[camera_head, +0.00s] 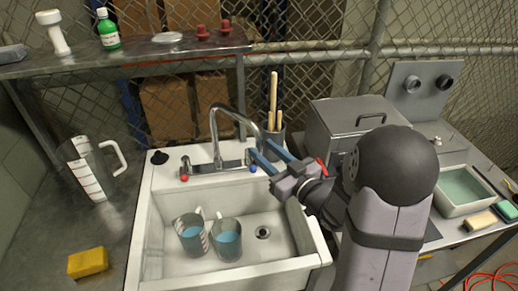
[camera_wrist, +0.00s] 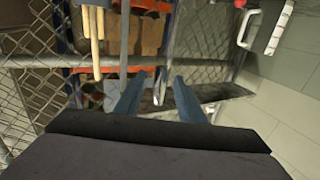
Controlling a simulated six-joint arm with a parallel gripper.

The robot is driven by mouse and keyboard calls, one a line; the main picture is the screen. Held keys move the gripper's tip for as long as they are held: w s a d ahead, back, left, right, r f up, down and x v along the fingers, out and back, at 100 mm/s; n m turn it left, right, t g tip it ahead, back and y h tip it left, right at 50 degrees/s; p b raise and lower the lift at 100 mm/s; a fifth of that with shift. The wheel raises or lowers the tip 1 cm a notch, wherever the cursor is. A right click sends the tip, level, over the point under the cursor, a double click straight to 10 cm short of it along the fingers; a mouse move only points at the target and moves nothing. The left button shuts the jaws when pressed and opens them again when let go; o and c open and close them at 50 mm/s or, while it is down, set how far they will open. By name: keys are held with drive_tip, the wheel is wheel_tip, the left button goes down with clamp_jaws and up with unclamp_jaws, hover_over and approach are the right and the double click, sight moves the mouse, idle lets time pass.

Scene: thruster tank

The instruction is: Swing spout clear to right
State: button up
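The chrome spout (camera_head: 214,120) rises in an arch from the faucet base (camera_head: 200,167) behind the white sink (camera_head: 150,225). Its outlet end reaches right, over the back right part of the basin. My gripper (camera_head: 260,147) is open, with its two blue fingertips at either side of the spout's end. In the wrist view the spout's end (camera_wrist: 159,90) shows between my open fingers (camera_wrist: 159,77), with gaps visible beside it. I cannot tell whether either finger touches it. The faucet has a red knob (camera_head: 184,178) at left and a blue knob (camera_head: 253,169) at right.
A holder with wooden-handled tools (camera_head: 273,145) stands close behind my fingers. A lidded metal box (camera_head: 350,125) is to the right. A measuring pitcher (camera_head: 88,170) and yellow sponge (camera_head: 88,263) are left.

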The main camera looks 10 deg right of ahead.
drive_tip(key=shift+s+d, duration=0.1)
drive_tip(key=shift+s, duration=0.15)
clamp_jaws()
drive_tip(key=shift+s+d+n+y+b, duration=0.15)
drive_tip(key=shift+n+b, duration=0.2)
drive_tip(key=shift+n, duration=0.25)
drive_tip(key=shift+s+n+y+b, duration=0.15)
drive_tip(key=shift+n+b, duration=0.15)
drive_tip(key=shift+n, duration=0.3)
drive_tip(key=s+n+g+y+b, duration=0.3)
drive_tip(key=s+n+b, duration=0.3)
drive_tip(key=n, duration=1.3)
drive_tip(key=shift+s+d+f+y, duration=0.3)
drive_tip(key=shift+s+f+y, duration=0.1)
drive_tip(key=shift+s, duration=0.85)
